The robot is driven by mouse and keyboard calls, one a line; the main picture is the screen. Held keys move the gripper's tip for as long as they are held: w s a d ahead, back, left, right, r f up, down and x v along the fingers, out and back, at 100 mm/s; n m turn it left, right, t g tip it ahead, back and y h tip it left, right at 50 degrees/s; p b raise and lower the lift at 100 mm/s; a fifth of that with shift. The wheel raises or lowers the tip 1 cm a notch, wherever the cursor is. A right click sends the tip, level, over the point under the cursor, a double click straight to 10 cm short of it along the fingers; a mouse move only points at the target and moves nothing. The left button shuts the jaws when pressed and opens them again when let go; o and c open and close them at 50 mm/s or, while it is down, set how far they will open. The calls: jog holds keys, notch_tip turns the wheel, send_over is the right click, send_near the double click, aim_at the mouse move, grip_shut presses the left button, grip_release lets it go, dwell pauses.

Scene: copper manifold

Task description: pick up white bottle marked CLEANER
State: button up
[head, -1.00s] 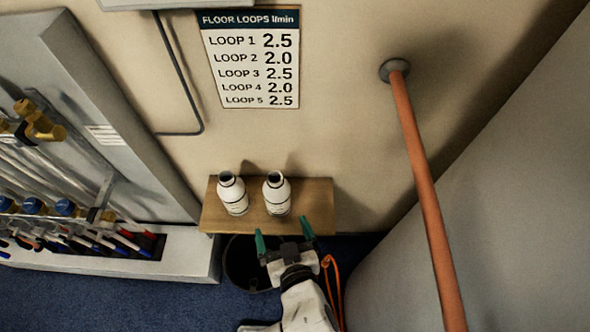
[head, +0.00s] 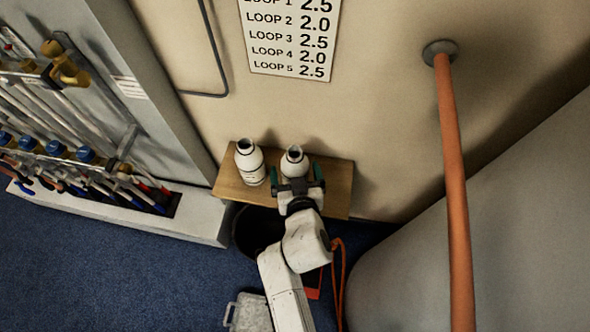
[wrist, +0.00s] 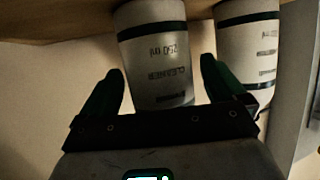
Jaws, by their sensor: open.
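Two white bottles with dark open tops stand upright side by side on a wooden shelf (head: 232,187). The right one (head: 293,163) is the CLEANER bottle; the wrist view, which is upside down, shows its label reading 250 ml CLEANER (wrist: 158,60). The left bottle (head: 249,163) appears at the right in the wrist view (wrist: 247,42), its label too blurred to read. My gripper (head: 298,173) is open at the CLEANER bottle, with one green finger on each side. In the wrist view my gripper (wrist: 160,66) shows gaps beside the bottle. The gripper hides the bottle's lower part in the head view.
A dark bucket (head: 258,231) stands on the blue floor below the shelf. The manifold cabinet (head: 150,95) is at left. A copper pipe (head: 455,180) and a large grey rounded body (head: 480,250) are at right. An orange cable (head: 341,270) hangs beside my arm.

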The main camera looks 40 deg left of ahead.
jog(key=shift+w+a+f, duration=0.15)
jog(key=shift+w+a, duration=0.15)
jog(key=shift+a, duration=0.05)
jog(key=c, duration=1.1)
jog(key=shift+c, duration=0.2)
jog(key=shift+r, duration=0.2)
